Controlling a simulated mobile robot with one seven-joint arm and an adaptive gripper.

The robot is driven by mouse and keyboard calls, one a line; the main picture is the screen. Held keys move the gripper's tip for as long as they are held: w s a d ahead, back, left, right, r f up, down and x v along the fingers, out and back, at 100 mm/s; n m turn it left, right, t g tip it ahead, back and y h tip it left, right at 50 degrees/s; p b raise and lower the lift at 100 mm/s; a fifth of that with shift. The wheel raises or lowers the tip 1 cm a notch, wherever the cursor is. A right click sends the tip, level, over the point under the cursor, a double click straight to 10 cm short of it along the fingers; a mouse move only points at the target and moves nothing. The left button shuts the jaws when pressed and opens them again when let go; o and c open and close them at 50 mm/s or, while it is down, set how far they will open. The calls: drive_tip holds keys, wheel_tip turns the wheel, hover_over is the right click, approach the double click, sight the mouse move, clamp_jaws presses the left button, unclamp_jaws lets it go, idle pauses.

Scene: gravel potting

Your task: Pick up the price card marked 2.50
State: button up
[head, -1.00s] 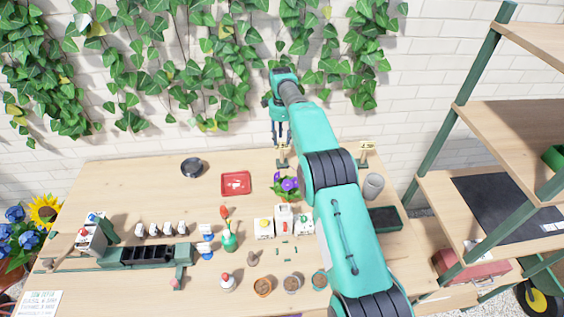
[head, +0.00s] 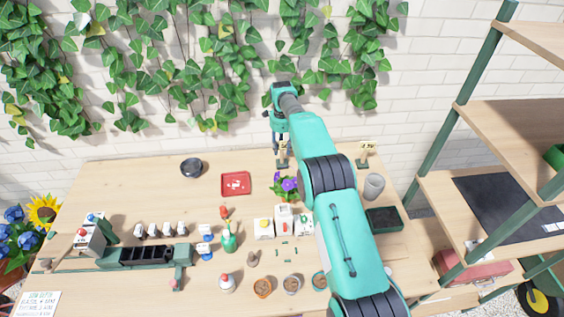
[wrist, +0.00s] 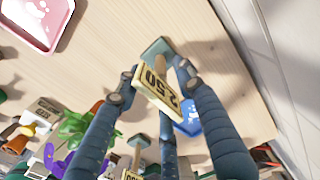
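The price card marked 2.50 (wrist: 160,92) is a cream card with dark figures on a short post above a green base (wrist: 157,47). In the head view the card (head: 283,150) stands at the back of the table, partly behind my fingers. My gripper (wrist: 153,80) is open, pointing down, with its three blue-grey fingers spread around the card. I cannot tell whether any finger touches it. A second price card (head: 367,147) stands to the right at the back edge.
A purple flower plant (head: 287,186) stands in front of the card. A red tray (head: 236,184) and a dark bowl (head: 191,168) lie to the left. A grey cup (head: 373,187) and a dark green tray (head: 384,219) are to the right. The brick wall is close behind.

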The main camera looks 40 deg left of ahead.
sight(282, 154)
drive_tip(key=shift+f, duration=1.5)
clamp_jaws()
